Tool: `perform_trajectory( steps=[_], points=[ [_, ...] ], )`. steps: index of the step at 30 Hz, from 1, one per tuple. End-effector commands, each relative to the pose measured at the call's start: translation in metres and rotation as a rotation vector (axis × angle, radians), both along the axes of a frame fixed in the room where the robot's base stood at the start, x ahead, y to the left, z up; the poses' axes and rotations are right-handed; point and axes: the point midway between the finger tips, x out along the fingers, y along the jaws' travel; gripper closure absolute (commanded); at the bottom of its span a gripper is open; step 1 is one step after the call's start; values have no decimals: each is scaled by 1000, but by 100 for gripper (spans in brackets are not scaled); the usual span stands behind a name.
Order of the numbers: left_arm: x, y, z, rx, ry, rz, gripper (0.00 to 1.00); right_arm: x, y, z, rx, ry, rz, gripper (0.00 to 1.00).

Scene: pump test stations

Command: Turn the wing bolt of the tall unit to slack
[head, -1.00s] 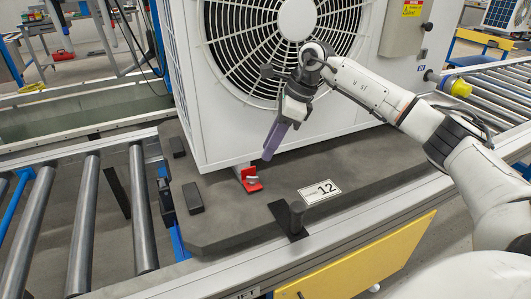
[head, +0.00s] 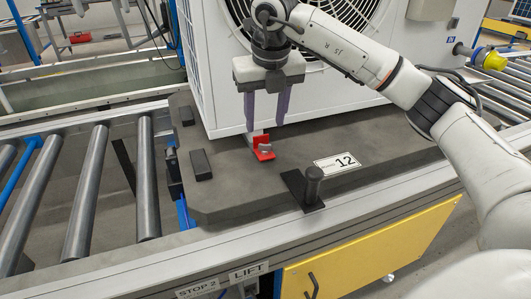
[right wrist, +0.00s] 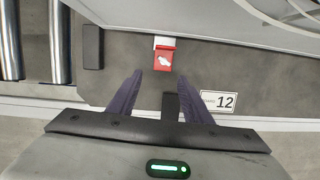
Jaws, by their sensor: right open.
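The tall unit (head: 222,108) is a white fan-fronted cabinet standing on a dark grey pallet board (head: 235,196). At its near foot is a red bracket (head: 263,153) with a small grey metal wing bolt (head: 266,147) on it. The wing bolt also shows in the right wrist view (right wrist: 163,61), lying at a slant on the red plate. My right gripper (head: 266,128) points down with its two purple fingers spread, just above and around the bracket in the head view. It is empty. In the right wrist view the bolt lies beyond the fingertips, between their lines. My left gripper is out of view.
A black upright post (head: 313,185) and a label reading 12 (head: 338,162) are close to the right of the bracket. Black blocks (head: 200,165) lie to the left. Rollers (head: 85,190) run at left, and a yellow panel (head: 370,245) is below the front rail.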

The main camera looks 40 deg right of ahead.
Motion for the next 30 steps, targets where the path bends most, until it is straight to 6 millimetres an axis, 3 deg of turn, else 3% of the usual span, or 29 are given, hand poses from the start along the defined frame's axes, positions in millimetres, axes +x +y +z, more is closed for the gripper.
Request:
perform_trajectory(
  steps=[1,6,13,24,30],
  points=[
    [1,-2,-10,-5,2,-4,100,0,5,-3,-17,-27,-90,55],
    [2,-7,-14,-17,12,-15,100,-1,11,6,-44,-102,-343,55],
    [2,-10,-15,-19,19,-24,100,0,10,3,-49,-135,-447,55],
    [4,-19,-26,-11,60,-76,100,17,-7,-58,-50,-132,-447,55],
    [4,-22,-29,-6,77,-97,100,25,-13,-79,-47,-133,-447,55]
  ],
)
